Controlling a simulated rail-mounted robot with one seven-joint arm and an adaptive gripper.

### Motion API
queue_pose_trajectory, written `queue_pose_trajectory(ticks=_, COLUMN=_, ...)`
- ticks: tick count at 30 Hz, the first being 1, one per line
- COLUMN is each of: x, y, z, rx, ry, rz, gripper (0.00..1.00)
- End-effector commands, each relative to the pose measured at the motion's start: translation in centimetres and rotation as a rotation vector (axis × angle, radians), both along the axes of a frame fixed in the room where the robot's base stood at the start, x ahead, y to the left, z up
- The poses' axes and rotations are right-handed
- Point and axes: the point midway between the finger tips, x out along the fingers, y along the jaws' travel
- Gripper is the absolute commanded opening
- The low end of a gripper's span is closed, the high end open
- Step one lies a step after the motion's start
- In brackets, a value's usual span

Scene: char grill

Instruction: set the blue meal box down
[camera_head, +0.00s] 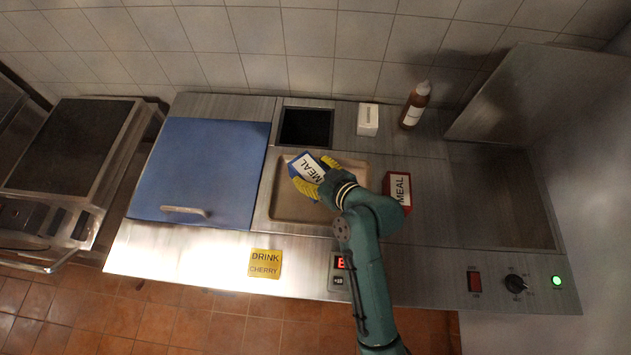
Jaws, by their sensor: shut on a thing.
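The blue meal box (305,171), with a white label reading MEAL, is at the middle of the counter in the head view. My gripper (317,178), with yellow fingers, is shut on it. The box is over the back left part of a shallow tan tray (285,212). I cannot tell whether the box touches the tray. My arm and gripper hide part of the box and the tray's right side. A red box (398,188), also labelled MEAL, stands on the counter just right of my gripper.
A blue lid with a handle (200,172) lies left of the tray. Behind are a dark square opening (306,127), a white box (368,120) and a brown bottle (415,105). A yellow DRINK CHERRY label (265,264) is at the front. A steel panel (530,95) rises at right.

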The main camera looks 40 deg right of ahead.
Motion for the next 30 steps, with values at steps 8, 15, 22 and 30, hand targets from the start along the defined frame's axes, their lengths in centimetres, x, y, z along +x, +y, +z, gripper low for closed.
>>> queue_pose_trajectory(ticks=8, x=0.1, y=0.0, z=-3.9, rx=0.0, ry=-0.003, rz=-0.002, gripper=0.3)
queue_pose_trajectory(ticks=15, x=0.1, y=-0.1, z=-5.0, rx=-0.004, ry=-0.006, rz=-0.003, gripper=0.3)
queue_pose_trajectory(ticks=22, x=0.0, y=0.0, z=-5.3, rx=-0.003, ry=-0.002, rz=-0.002, gripper=0.86)
queue_pose_trajectory(ticks=30, x=0.0, y=0.0, z=-5.3, rx=-0.002, ry=-0.003, rz=-0.003, gripper=1.0)
